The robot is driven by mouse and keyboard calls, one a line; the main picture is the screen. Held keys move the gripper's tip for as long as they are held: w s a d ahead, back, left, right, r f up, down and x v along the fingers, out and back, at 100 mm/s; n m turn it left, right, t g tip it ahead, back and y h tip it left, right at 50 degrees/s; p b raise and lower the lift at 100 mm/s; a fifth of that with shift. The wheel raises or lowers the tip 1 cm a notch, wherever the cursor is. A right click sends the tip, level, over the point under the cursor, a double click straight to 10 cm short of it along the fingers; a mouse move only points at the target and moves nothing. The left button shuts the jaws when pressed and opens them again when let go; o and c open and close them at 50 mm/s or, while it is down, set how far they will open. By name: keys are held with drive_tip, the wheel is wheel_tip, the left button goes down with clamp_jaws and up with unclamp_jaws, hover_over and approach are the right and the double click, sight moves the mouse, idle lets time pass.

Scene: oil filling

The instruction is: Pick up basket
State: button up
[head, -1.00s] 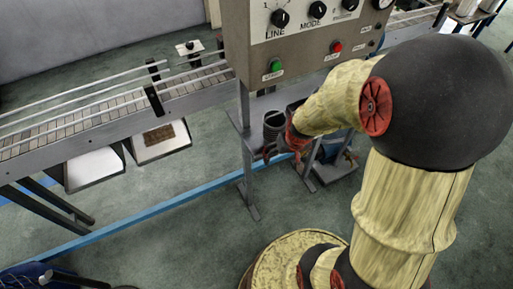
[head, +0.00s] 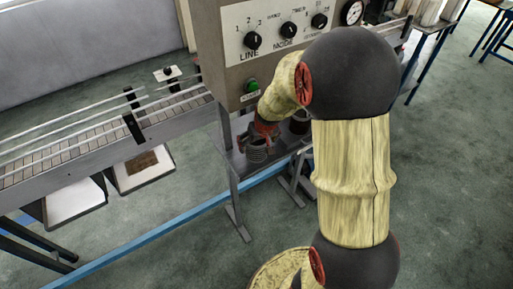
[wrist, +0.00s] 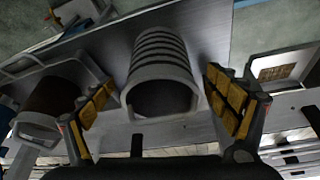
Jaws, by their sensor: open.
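A grey ribbed round basket (wrist: 160,62) stands on the metal shelf under the control box. In the wrist view it lies between the two yellow-padded fingers of my gripper (wrist: 162,92), with a gap at each side. My gripper is open and holds nothing. In the head view the ribbed basket (head: 257,153) shows just below my red gripper (head: 262,138), which partly hides it. A second container (wrist: 48,105), dark brown with a pale rim, is left of my left finger in the wrist view.
The control box (head: 285,35) hangs above the shelf (head: 240,165), close to my arm. A conveyor (head: 90,140) runs left, with white trays (head: 75,200) below it. A blue floor rail (head: 160,225) crosses under the shelf.

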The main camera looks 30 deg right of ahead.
sight(256, 144)
drive_tip(key=shift+w, duration=0.25)
drive_tip(key=x, duration=0.1)
drive_tip(key=b+x, duration=0.1)
drive_tip(key=x, duration=0.3)
drive_tip(key=shift+w+d, duration=0.1)
drive_tip(key=shift+w, duration=0.2)
drive_tip(key=shift+c, duration=0.9)
drive_tip(key=c, duration=1.1)
drive_tip(key=shift+r, duration=0.1)
drive_tip(key=shift+c, duration=0.6)
